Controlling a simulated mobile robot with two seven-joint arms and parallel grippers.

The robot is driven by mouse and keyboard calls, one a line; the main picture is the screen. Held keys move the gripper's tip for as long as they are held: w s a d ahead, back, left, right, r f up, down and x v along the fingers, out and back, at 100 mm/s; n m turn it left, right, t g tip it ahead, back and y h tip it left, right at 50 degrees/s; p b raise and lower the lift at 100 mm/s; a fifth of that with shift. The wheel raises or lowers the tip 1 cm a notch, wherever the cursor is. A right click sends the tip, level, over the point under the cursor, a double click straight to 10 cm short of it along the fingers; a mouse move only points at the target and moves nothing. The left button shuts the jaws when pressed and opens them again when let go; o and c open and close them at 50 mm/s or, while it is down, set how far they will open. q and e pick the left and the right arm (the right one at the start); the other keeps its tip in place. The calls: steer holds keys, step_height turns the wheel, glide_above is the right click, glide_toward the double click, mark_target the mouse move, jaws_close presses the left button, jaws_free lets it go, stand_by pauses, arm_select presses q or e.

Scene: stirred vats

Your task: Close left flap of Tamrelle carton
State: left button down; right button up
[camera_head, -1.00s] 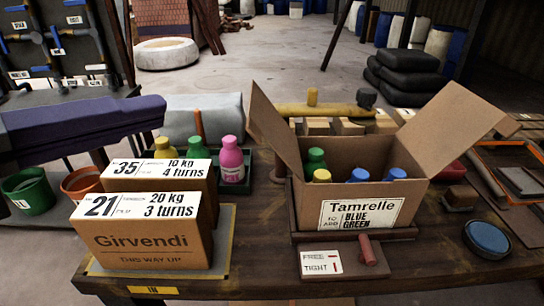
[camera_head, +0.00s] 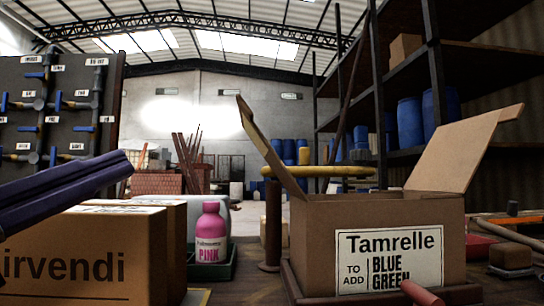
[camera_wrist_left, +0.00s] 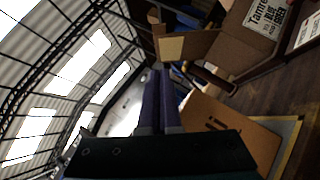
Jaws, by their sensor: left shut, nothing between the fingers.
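The Tamrelle carton (camera_head: 318,240) stands upright on the bench, its label reading "TO ADD BLUE GREEN". Its left flap (camera_head: 268,145) stands up, leaning outward to the left. Its right flap (camera_head: 462,152) is also open, leaning outward to the right. The carton's inside is hidden from this low view. The carton also shows in the left wrist view (camera_wrist_left: 238,45), at the upper right. My purple left gripper (camera_head: 128,160) is shut and empty, left of the carton and apart from the flap, above the Girvendi box. Its closed fingers show in the left wrist view (camera_wrist_left: 160,75).
The Girvendi box (camera_head: 80,255) stands at the front left, with another box behind it. A pink bottle (camera_head: 209,238) stands in a green tray between box and carton. A yellow bar (camera_head: 320,171) lies behind the carton. A red handle (camera_head: 422,293) is at the carton's front.

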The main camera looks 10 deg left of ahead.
arm_select(q)
steer(key=p, duration=0.5)
glide_toward(242, 110)
steer(key=w+r, duration=0.2)
steer(key=w, duration=0.2)
steer(key=shift+w+d+r, duration=0.1)
steer(key=shift+w+d, duration=0.05)
steer(key=shift+d, duration=0.35)
steer(key=shift+w+d+r, duration=0.1)
steer(key=shift+w+d, duration=0.1)
steer(key=shift+d, duration=0.35)
